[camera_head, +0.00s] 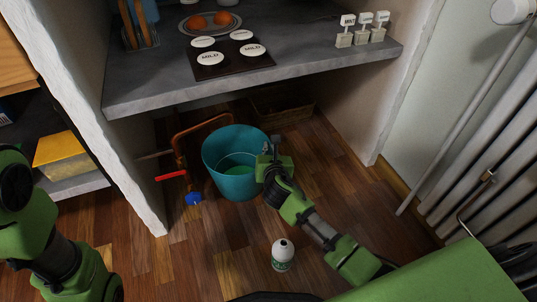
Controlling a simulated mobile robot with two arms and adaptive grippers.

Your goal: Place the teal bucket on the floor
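The teal bucket (224,183) is upright in the opening under the counter, and its base appears to rest on the wooden floor (207,262). Its inside shows a lighter green area at the bottom. My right gripper (268,150) is at the bucket's right rim and overlaps it in the view. The fingers are small and dark there, so I cannot tell whether they are shut on the rim or only beside it. My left arm shows at the left edge, but its gripper is not in view.
A white-green bottle (283,255) stands in front. The counter (130,88) overhangs; walls flank the opening.

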